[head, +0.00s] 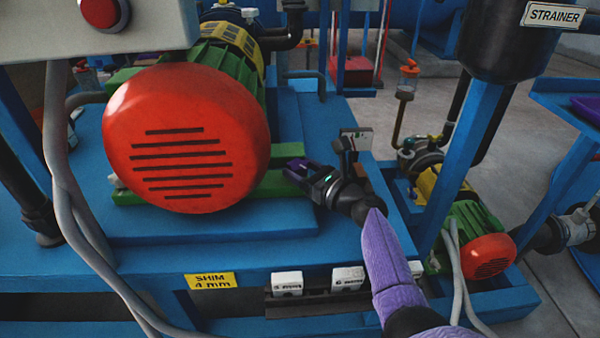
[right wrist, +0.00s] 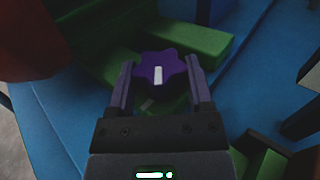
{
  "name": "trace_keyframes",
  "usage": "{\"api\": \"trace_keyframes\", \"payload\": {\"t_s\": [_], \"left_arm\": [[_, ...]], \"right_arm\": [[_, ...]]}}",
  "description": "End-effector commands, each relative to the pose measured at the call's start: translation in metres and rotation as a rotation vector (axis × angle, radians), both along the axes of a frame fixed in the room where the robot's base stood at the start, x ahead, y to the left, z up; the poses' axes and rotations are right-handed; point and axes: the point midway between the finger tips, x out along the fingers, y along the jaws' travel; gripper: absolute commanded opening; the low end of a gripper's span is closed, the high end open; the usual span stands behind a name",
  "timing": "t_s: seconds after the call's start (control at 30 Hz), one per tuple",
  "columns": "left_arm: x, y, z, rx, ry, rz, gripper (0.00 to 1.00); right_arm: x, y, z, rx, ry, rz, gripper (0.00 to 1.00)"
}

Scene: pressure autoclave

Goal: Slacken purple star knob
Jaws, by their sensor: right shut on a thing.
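The purple star knob (right wrist: 158,74) has a white mark on its face and sits among green blocks at the foot of the motor. In the right wrist view it is between the two fingers of my right gripper (right wrist: 161,80), which is shut on it. In the head view the right gripper (head: 296,170) reaches in from the right, beside the large motor with the red cover (head: 186,138). There the knob is mostly hidden by the fingers and cannot be made out clearly. My left gripper is not in either view.
The motor stands on a blue base (head: 250,245). A yellow "SHIM 4 mm" label (head: 210,281) and white shim blocks (head: 287,283) are at its front edge. Grey cables (head: 70,200) hang at left. A black strainer vessel (head: 515,45) and smaller red motor (head: 488,256) stand at right.

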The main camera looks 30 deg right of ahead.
Motion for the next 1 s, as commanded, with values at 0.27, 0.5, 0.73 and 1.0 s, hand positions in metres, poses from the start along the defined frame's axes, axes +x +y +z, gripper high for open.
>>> {"api": "trace_keyframes", "payload": {"t_s": [0.27, 0.5, 0.73, 1.0], "left_arm": [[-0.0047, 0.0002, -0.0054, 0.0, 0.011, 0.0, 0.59], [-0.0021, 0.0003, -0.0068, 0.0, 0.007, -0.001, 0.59], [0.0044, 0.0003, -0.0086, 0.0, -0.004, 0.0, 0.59], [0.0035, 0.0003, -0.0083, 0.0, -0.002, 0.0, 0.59]], "right_arm": [[0.0006, -0.0011, -0.0003, -0.001, -0.001, 0.082, 0.07], [0.0006, -0.0007, 0.0004, 0.0, -0.001, 0.101, 0.07], [0.0006, -0.0008, 0.0007, 0.0, -0.001, 0.101, 0.07], [0.0005, -0.0008, 0.0005, 0.0, -0.001, 0.1, 1.0]]}}
